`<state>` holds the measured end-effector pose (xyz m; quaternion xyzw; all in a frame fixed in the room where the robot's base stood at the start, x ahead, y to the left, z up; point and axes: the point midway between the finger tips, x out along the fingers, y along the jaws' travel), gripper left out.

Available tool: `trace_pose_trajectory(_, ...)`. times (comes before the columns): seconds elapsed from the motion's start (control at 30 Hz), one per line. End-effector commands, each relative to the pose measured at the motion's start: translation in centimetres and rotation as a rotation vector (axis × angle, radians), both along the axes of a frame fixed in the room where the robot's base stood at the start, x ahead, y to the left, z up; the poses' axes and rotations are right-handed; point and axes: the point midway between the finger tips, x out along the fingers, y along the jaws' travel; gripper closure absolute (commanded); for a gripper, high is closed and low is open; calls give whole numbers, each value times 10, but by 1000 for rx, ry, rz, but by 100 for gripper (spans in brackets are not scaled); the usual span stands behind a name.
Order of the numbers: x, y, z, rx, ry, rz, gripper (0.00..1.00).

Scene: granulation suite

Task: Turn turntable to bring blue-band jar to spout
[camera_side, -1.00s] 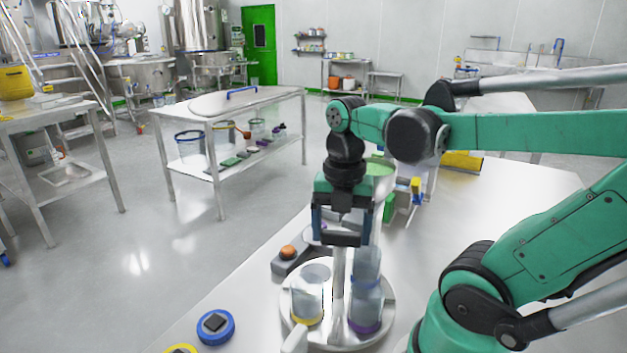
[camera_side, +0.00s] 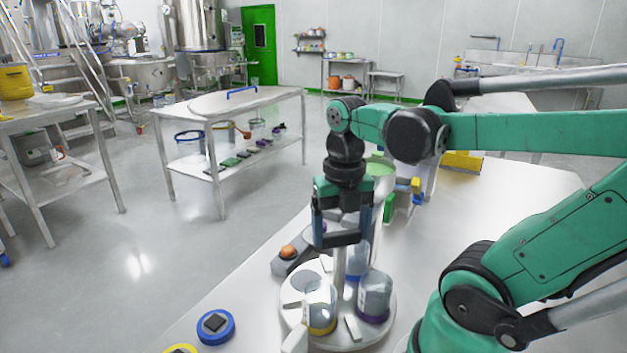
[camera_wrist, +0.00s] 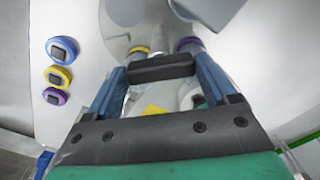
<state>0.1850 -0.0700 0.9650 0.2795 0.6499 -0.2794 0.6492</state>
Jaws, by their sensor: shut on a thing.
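The round turntable (camera_side: 292,312) carries clear jars around a central post (camera_side: 339,265). The blue-band jar (camera_side: 357,262) stands at the back, partly hidden by my gripper and the post. The yellow-band jar (camera_side: 321,305) stands at the front and the purple-band jar (camera_side: 375,296) at the right. My gripper (camera_side: 337,240) is above the turntable, its blue fingers shut on a dark bar at the post's top. In the wrist view the dark bar (camera_wrist: 160,68) lies between the fingers. A hopper with green contents (camera_side: 380,167) stands behind my gripper; I cannot make out its spout.
A grey box with an orange knob (camera_side: 289,252) sits close to the turntable's back left. Blue (camera_side: 215,326) and yellow (camera_side: 181,350) ringed discs lie at front left; the wrist view also shows a purple one (camera_wrist: 55,97). The right bench top is mostly clear.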

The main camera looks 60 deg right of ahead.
Motion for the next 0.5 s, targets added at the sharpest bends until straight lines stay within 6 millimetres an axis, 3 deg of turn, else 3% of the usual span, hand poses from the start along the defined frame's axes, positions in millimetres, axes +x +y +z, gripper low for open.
trace_pose_trajectory(0.5, 1, -2, 1, -6, -1, 26, 100)
